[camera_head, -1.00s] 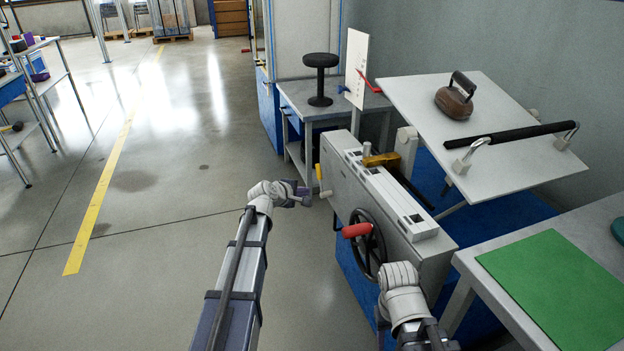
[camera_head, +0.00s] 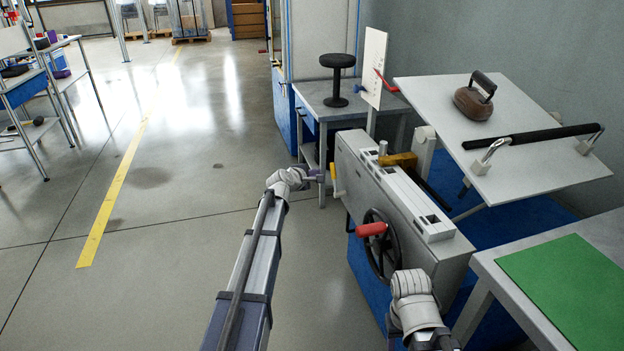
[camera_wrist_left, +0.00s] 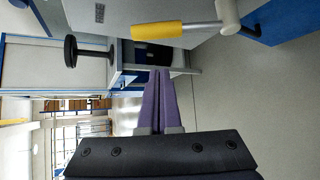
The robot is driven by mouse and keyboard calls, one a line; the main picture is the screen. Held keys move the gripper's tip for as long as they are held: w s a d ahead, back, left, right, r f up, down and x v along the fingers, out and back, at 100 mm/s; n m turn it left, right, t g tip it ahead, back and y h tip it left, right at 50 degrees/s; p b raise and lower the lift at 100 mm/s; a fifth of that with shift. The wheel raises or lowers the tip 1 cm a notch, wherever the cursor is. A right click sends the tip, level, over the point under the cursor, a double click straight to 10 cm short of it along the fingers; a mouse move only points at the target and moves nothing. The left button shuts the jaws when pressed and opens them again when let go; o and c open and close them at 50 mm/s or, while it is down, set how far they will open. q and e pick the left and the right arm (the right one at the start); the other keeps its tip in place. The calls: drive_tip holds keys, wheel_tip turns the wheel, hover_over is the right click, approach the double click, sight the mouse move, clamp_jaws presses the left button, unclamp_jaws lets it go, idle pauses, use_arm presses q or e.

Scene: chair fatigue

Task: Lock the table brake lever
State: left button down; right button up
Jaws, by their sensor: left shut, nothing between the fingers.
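A lever with a yellow grip (camera_head: 332,173) sticks out at the left end of the grey machine body (camera_head: 395,195). In the left wrist view the yellow grip (camera_wrist_left: 160,31) lies level across the top, on a grey rod that runs to a pale joint at the right. My left gripper (camera_head: 319,175) is just left of the grip in the head view. Its purple fingers (camera_wrist_left: 160,75) are shut and empty, with the tips pointing toward the grip and a small gap showing between. My right arm shows at the lower right, but its fingers are not visible.
A handwheel with a red handle (camera_head: 371,229) is on the machine's front. A tilted table (camera_head: 540,170) carries an iron-like weight (camera_head: 475,97) and a black bar (camera_head: 545,134). A stool (camera_head: 337,75) stands on a grey side table (camera_head: 350,107). Open floor lies left.

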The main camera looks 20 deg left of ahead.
sight(333, 171)
use_arm(q)
drive_tip(key=d, duration=0.1)
drive_tip(key=w+d, duration=0.1)
drive_tip(key=d, duration=0.1)
drive_tip(key=shift+w+d+r+p, duration=0.1)
drive_tip(key=shift+w+d+p, duration=0.1)
drive_tip(key=shift+w+p, duration=0.2)
idle(0.4)
drive_tip(key=s+t+b, duration=0.1)
drive_tip(key=s+d+m+t+b, duration=0.1)
drive_tip(key=b, duration=0.1)
drive_tip(key=shift+d+r, duration=0.15)
drive_tip(key=shift+r, duration=0.05)
drive_tip(key=shift+s+d+r+m, duration=0.3)
drive_tip(key=shift+s+d+r, duration=0.05)
drive_tip(key=shift+s+r, duration=0.1)
drive_tip(key=shift+s+d+f+b, duration=0.25)
drive_tip(key=shift+s+d, duration=0.45)
drive_tip(key=shift+s, duration=0.35)
drive_tip(key=shift+s+d+f+b, duration=0.25)
drive_tip(key=shift+s+d, duration=0.45)
drive_tip(key=shift+s, duration=0.3)
